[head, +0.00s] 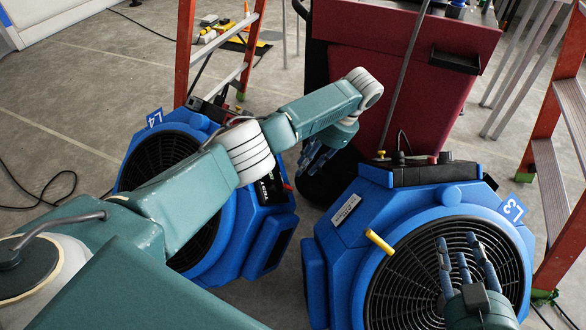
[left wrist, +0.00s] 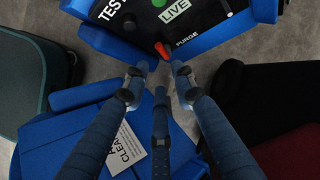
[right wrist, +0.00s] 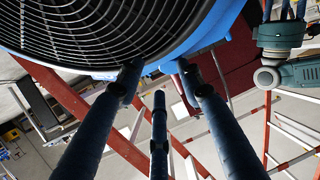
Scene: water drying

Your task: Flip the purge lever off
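The purge lever (left wrist: 162,50) is a small red-orange handle beside the word PURGE on a black panel (left wrist: 205,20) in the left wrist view. Its red tip also shows at the edge of the left blue fan unit (head: 287,187) in the head view. My left gripper (left wrist: 157,72) is open and empty; the lever lies just beyond its fingertips, near the gap between them, and I cannot tell whether they touch. In the head view the left gripper (head: 325,153) hangs between the two blue units. My right gripper (head: 468,258) is open and empty, in front of the right fan's grille.
The right blue fan unit (head: 335,235), tagged L3, has a yellow handle (head: 379,242). A dark red cabinet (head: 400,60) stands behind. Orange ladders (head: 186,50) flank the scene left and right. Cables lie on the open concrete floor at left.

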